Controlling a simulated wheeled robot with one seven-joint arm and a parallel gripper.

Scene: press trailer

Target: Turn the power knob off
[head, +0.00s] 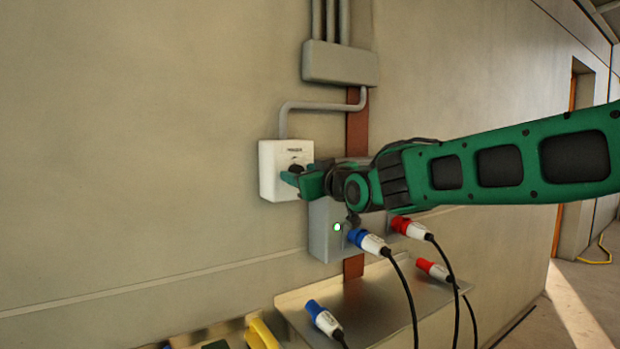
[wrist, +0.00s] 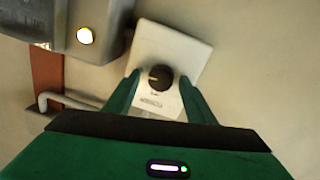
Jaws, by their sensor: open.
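The power knob (wrist: 160,77) is a round black knob with a pale mark, on a white switch box (wrist: 178,48) fixed to the wall. In the head view the switch box (head: 270,165) is left of centre, and the knob (head: 297,168) is partly hidden by my gripper (head: 290,180). In the wrist view my gripper (wrist: 158,95) is open, with one green finger on each side of the knob. The knob lies between the fingertips; I cannot tell whether they touch it. The knob's mark points to the left in the wrist view.
A grey socket box (head: 325,240) with a lit green lamp sits right beside the switch box, with blue and red plugs (head: 368,241) and hanging cables. A metal shelf (head: 375,315) is below. A grey conduit (head: 320,106) runs above. The wall at left is clear.

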